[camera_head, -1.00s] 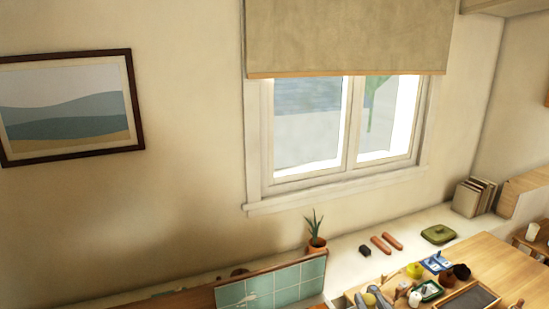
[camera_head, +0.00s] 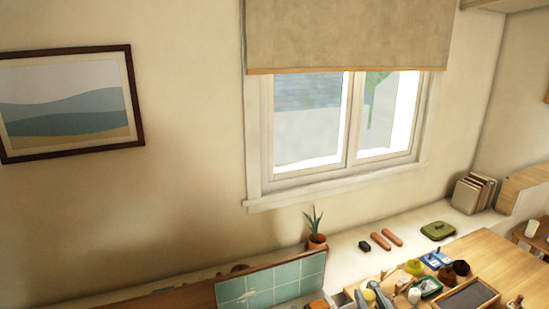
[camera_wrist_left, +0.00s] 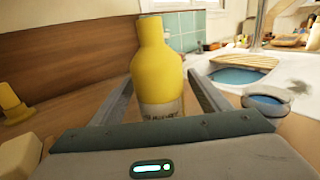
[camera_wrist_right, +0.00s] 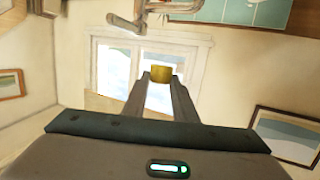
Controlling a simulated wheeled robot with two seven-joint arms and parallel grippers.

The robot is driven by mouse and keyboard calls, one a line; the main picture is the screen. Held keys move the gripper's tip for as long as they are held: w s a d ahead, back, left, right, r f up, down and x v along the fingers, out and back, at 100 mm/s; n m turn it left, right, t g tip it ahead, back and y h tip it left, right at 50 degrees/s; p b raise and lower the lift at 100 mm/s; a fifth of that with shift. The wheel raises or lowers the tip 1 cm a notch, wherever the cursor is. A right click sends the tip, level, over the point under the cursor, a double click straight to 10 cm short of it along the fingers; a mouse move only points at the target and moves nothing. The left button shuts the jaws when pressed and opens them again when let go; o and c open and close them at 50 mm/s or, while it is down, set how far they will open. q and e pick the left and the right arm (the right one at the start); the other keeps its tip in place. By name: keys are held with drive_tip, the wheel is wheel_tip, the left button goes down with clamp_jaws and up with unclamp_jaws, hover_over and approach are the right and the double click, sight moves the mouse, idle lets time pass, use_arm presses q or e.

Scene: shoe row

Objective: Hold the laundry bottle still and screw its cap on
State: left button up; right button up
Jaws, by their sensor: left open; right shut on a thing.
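The yellow laundry bottle (camera_wrist_left: 160,72) stands upright in the left wrist view, with part of a printed label low on its front. Its top is near the picture's upper edge, and I see no cap on it. My left gripper (camera_wrist_left: 162,88) is open, with one finger on each side of the bottle; contact cannot be told. The dark yellow cap (camera_wrist_right: 161,74) is between the fingertips of my right gripper (camera_wrist_right: 160,80), which is shut on it. The right gripper also shows at the bottom of the head view (camera_head: 373,297). The bottle is not clear in the head view.
A wooden table (camera_head: 485,252) carries a dark tray (camera_head: 468,299) and several small objects. Behind it, the counter holds a potted plant (camera_head: 316,240), a green dish (camera_head: 438,231) and books (camera_head: 473,193). A sink (camera_wrist_left: 240,78) shows beyond the bottle, and a yellow object (camera_wrist_left: 13,105) at left.

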use_arm(q)
drive_tip(key=shift+x, duration=1.25)
drive_tip(key=c, duration=1.4)
drive_tip(key=shift+c, duration=0.2)
use_arm(e)
drive_tip(key=shift+a, duration=0.1)
drive_tip(key=s+a+f+n+g+y, duration=0.1)
drive_tip(key=a+f+n+y, duration=0.2)
drive_tip(key=a, duration=0.7)
drive_tip(key=s+a+f+n+g+y, duration=0.1)
drive_tip(key=s+a+f+n+y, duration=0.2)
drive_tip(key=a, duration=0.7)
drive_tip(key=s+a+f+n+g+y, duration=0.1)
drive_tip(key=s+a+f+n+y, duration=0.1)
drive_tip(key=s+a, duration=0.4)
drive_tip(key=s+a+f+n+g+y, duration=0.1)
drive_tip(key=s+a+f+y, duration=0.3)
drive_tip(key=a, duration=1)
wheel_tip(320, 180, down, 2)
drive_tip(key=s+g, duration=0.1)
drive_tip(key=s, duration=0.1)
drive_tip(key=shift+s+a+n, duration=0.15)
drive_tip(key=shift+s+n, duration=0.15)
drive_tip(key=shift+n, duration=0.1)
drive_tip(key=shift+f, duration=0.1)
